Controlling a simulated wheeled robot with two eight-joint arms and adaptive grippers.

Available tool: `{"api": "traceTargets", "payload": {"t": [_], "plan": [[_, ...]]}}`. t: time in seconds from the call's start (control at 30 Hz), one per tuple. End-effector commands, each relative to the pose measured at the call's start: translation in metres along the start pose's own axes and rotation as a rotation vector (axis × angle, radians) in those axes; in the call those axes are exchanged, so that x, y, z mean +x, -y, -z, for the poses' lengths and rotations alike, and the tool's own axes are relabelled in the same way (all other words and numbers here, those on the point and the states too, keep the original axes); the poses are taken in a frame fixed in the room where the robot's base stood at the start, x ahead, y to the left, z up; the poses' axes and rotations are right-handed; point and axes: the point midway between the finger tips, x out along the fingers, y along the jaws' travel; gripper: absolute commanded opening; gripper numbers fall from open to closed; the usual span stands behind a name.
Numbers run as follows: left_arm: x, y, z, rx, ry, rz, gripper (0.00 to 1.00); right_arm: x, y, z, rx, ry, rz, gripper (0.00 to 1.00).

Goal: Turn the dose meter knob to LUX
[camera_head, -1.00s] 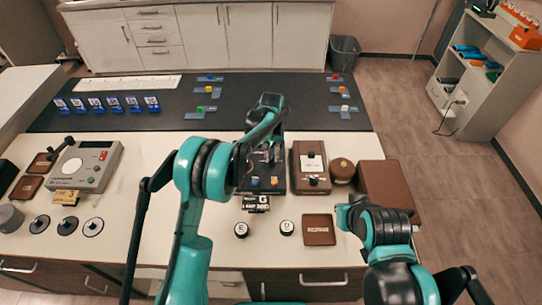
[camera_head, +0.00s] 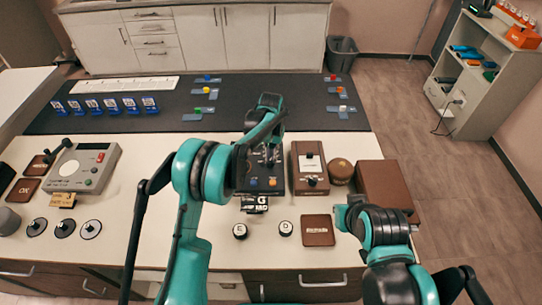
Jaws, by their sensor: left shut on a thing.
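A black panel device (camera_head: 277,184) stands near the middle of the bench, with an orange and a blue part on its front. I take it for the dose meter, but its lettering is too small to read. My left gripper (camera_head: 268,158) reaches down over its upper part and is shut on a small part there, seemingly the knob. The fingers and arm hide most of that part, so its pointer and the LUX mark cannot be made out. My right gripper (camera_head: 345,214) is low at the right, beside a brown box, with its fingers unclear.
A brown unit with a white plate and black knob (camera_head: 311,181), a round brown pot (camera_head: 340,170) and a brown box (camera_head: 383,187) stand right of the device. A grey meter (camera_head: 84,167) stands far left. Round discs and a brown tile (camera_head: 318,229) lie in front.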

Motion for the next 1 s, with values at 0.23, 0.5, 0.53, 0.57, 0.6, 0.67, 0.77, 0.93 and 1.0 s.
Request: {"api": "traceTargets", "payload": {"t": [0.23,0.5,0.53,0.57,0.6,0.67,0.77,0.93,1.0], "plan": [[0.000,0.000,0.000,-0.001,-0.001,0.000,0.34,0.000,0.000,0.000,0.000,0.000,0.000,0.00],[-0.001,0.000,0.000,-0.001,-0.001,0.000,0.34,0.000,0.000,0.000,0.000,0.000,0.000,0.00],[-0.003,0.000,0.000,-0.001,-0.001,0.000,0.34,0.000,0.000,0.000,0.000,0.000,0.000,0.00],[-0.005,0.000,0.000,-0.001,-0.001,0.000,0.34,0.000,0.000,0.000,0.000,0.000,0.000,0.00],[-0.009,0.000,0.000,-0.001,-0.001,0.000,0.34,0.000,0.000,0.000,0.000,0.000,0.000,0.00],[-0.018,0.000,0.000,-0.001,-0.001,0.000,0.34,0.000,0.000,0.000,0.000,0.000,0.000,0.00],[-0.038,0.000,0.000,-0.001,-0.001,0.000,0.34,0.000,0.000,0.000,0.000,0.000,0.000,0.00],[-0.076,0.000,0.000,-0.001,-0.001,0.000,0.34,0.000,0.000,0.000,0.000,0.000,0.000,0.00],[-0.090,0.000,0.000,-0.001,-0.001,0.000,0.34,0.000,0.000,0.000,0.000,0.000,0.000,0.00]]}}
